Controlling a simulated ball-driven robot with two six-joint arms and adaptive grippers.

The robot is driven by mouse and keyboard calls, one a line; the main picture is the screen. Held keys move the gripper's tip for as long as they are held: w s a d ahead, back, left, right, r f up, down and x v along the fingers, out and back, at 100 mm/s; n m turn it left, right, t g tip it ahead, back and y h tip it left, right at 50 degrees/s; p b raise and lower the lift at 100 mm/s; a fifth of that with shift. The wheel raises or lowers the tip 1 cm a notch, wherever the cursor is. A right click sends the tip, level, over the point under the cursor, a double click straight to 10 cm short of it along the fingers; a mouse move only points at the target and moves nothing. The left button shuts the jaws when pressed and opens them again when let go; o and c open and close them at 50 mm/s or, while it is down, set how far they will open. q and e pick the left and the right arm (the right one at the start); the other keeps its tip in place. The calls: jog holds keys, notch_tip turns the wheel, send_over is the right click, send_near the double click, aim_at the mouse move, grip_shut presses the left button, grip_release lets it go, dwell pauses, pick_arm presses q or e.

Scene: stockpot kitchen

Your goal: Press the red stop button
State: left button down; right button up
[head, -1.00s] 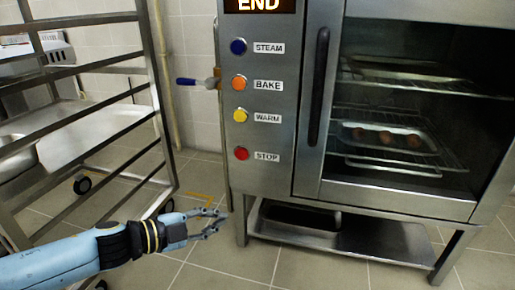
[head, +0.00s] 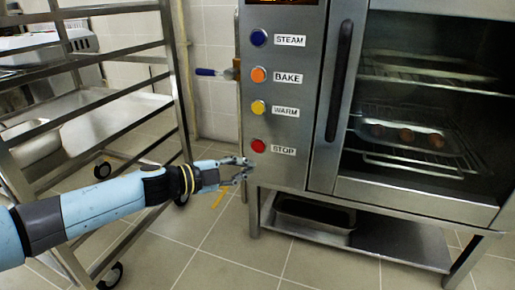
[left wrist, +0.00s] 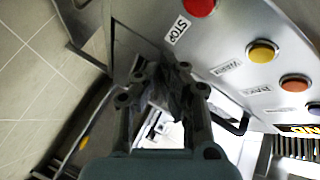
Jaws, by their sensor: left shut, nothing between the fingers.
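The red stop button (head: 258,145) is the lowest of the column of buttons on the oven's control panel, beside its STOP label (head: 283,150). In the left wrist view the red button (left wrist: 199,6) is at the top edge, partly cut off. My left gripper (head: 248,170) is shut and empty, just below and left of the red button in the head view. Its fingers also show in the left wrist view (left wrist: 165,80). I cannot tell whether they touch the panel. My right gripper is not in view.
Yellow (head: 258,107), orange (head: 258,74) and blue (head: 259,37) buttons sit above the red one. The oven door handle (head: 338,80) is to the right. A wheeled metal rack (head: 180,90) stands at left, close to my left arm.

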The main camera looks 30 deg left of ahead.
aim_at(258, 146)
pick_arm(q)
jog(key=shift+w+a+b, duration=0.15)
jog(key=shift+w+a, duration=0.15)
jog(key=shift+w, duration=0.85)
jog(key=shift+w+a+b, duration=0.15)
jog(key=shift+w+a, duration=0.1)
jog(key=shift+w, duration=0.9)
jog(key=shift+w+a+b, duration=0.15)
jog(key=shift+w+a, duration=0.15)
jog(key=shift+w, duration=0.85)
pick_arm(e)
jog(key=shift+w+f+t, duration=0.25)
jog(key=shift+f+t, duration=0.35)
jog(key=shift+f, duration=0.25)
pick_arm(q)
jog(key=shift+w+a, duration=0.1)
jog(key=shift+w, duration=0.3)
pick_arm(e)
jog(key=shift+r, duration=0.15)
pick_arm(q)
jog(key=shift+w+a, duration=0.1)
jog(key=shift+w, duration=0.3)
jog(key=shift+s, duration=0.1)
jog(key=shift+s+d+p, duration=0.2)
jog(key=shift+s+p, duration=0.35)
jog(key=shift+s, duration=0.2)
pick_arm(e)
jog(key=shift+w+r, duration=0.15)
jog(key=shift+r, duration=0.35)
